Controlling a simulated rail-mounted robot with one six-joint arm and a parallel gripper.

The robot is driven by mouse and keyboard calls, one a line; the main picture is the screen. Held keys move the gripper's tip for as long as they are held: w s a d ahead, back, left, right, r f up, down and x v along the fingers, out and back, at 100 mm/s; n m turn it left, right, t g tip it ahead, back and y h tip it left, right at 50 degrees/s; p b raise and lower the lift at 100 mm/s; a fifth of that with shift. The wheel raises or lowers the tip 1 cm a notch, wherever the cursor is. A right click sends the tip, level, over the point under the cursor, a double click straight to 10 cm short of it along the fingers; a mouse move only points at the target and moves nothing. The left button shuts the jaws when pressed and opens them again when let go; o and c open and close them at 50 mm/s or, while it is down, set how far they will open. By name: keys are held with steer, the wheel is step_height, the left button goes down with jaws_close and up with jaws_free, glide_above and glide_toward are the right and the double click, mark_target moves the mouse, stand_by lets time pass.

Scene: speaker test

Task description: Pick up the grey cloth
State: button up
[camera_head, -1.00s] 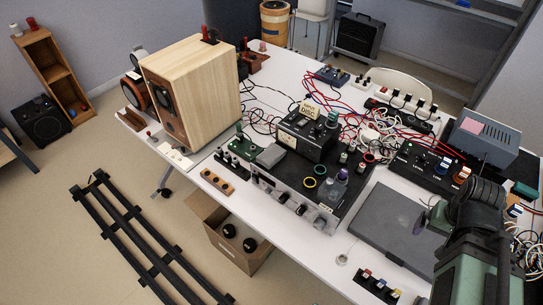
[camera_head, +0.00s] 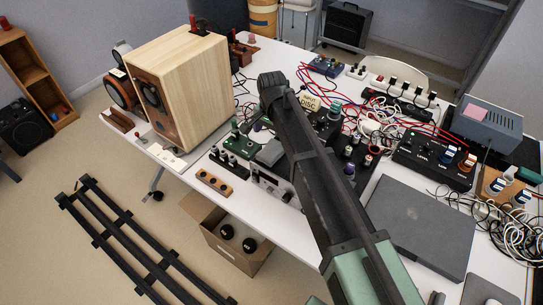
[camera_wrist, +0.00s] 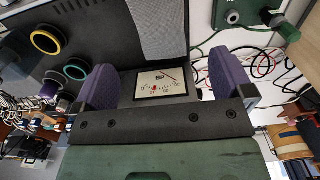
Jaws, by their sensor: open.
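The grey cloth (camera_head: 270,152) lies flat at the left end of the black unit with knobs, beside my arm. In the wrist view, the light grey patch (camera_wrist: 164,32) at the top centre appears to be the same cloth. My gripper (camera_wrist: 162,75) is open and empty, with a purple pad on each finger. The cloth shows beyond the gap between the fingers, apart from them. A dial meter (camera_wrist: 160,83) shows directly between the pads. In the head view, my arm hides most of the meter box, and I cannot make out the gripper clearly.
A green switch box (camera_head: 240,140) stands close beside the cloth. A large wooden speaker (camera_head: 180,85) stands to the left. Red and white cables tangle behind the meter. A flat dark grey panel (camera_head: 420,225) lies at the right. The white table's (camera_head: 235,205) front edge is near.

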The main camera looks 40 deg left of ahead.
mark_target(272, 149)
step_height(272, 149, down, 9)
steer(key=b, duration=0.7)
steer(key=shift+a+r, duration=0.1)
steer(key=shift+r, duration=0.25)
steer(key=shift+c, duration=0.2)
steer(key=c, duration=1)
steer(key=shift+c, duration=0.2)
step_height(272, 149, up, 20)
steer(key=p, duration=2)
